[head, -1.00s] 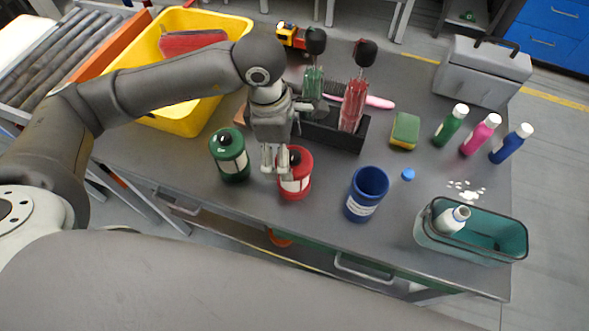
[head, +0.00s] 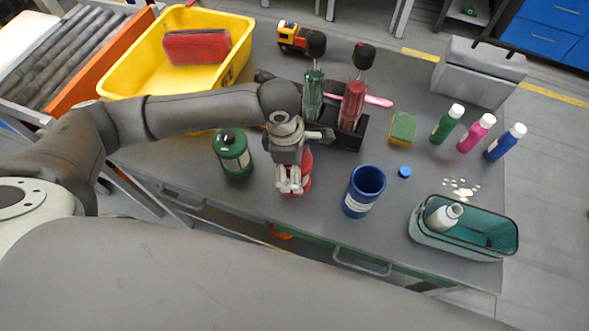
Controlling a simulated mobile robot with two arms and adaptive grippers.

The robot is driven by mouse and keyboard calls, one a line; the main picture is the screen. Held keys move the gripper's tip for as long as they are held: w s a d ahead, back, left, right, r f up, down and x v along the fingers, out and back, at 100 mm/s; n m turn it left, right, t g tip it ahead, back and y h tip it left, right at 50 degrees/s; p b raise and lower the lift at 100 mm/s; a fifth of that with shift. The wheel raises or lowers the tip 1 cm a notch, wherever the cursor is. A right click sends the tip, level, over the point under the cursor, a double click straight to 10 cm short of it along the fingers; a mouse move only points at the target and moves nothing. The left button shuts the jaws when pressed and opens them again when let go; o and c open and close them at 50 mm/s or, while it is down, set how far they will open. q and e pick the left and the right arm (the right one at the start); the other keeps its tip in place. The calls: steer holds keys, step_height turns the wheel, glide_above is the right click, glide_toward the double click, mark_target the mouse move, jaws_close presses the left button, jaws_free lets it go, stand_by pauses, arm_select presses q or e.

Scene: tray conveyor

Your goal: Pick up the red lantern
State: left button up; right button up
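The red lantern (head: 307,166) stands near the front edge of the grey table in the head view, mostly hidden behind my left gripper. My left gripper (head: 289,188) points down at the lantern, with its fingers in front of and over it. I cannot tell whether the fingers touch the lantern or are closed on it. The green lantern (head: 233,158) stands upright just to the left. My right gripper is out of view.
A blue cup (head: 365,185) stands to the right. Behind are a black holder (head: 345,135) with a green and a red screwdriver, and a yellow-green sponge (head: 403,128). A yellow bin (head: 125,83) stands back left; a teal glass container (head: 490,238) is front right.

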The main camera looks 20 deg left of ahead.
arm_select(q)
steer(key=c, duration=0.9)
steer(key=shift+r, duration=0.15)
